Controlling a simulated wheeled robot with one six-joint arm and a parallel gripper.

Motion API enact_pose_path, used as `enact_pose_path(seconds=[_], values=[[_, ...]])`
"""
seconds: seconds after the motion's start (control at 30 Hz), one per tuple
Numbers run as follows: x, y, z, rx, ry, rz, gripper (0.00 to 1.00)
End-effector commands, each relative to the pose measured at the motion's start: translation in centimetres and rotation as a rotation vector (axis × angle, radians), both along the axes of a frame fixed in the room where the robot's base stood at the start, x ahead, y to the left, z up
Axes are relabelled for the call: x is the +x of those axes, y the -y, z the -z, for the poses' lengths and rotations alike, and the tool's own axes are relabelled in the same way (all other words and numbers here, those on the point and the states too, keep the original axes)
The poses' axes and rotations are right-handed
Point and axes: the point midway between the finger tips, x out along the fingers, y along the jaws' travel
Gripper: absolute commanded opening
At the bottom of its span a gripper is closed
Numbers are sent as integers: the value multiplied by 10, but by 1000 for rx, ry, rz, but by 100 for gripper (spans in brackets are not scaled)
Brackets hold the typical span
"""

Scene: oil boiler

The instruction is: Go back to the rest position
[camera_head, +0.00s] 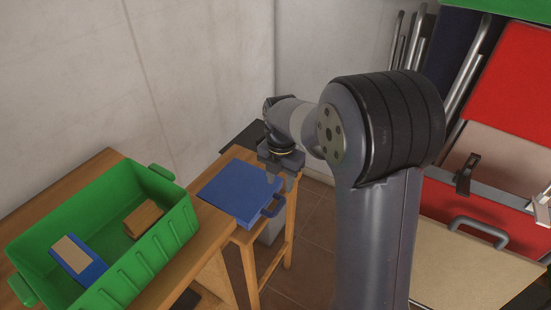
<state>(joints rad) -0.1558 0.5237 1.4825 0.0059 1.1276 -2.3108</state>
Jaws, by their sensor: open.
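My gripper (279,177) hangs at the end of my arm near the middle of the head view. Whether the fingers touch the case cannot be told. My arm hides part of the view to the right of the gripper.
A green crate (153,257) on a wooden table (80,180) holds a blue block and a brown block. The blue case lies on a wooden stool (292,215). Red panels (515,75) and a beige case (462,265) stand at right. Walls close off the back.

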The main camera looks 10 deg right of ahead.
Motion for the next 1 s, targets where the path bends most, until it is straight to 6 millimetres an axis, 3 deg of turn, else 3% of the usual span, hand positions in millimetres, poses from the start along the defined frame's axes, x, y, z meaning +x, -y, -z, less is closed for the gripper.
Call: enact_pose_path(seconds=[0.17,0.7,0.8,1.0], values=[[-1,0,18,0,-4,0,41],[0,-1,124,-1,-6,0,41],[2,-1,96,1,5,0,41],[1,-1,71,0,1,0,41]])
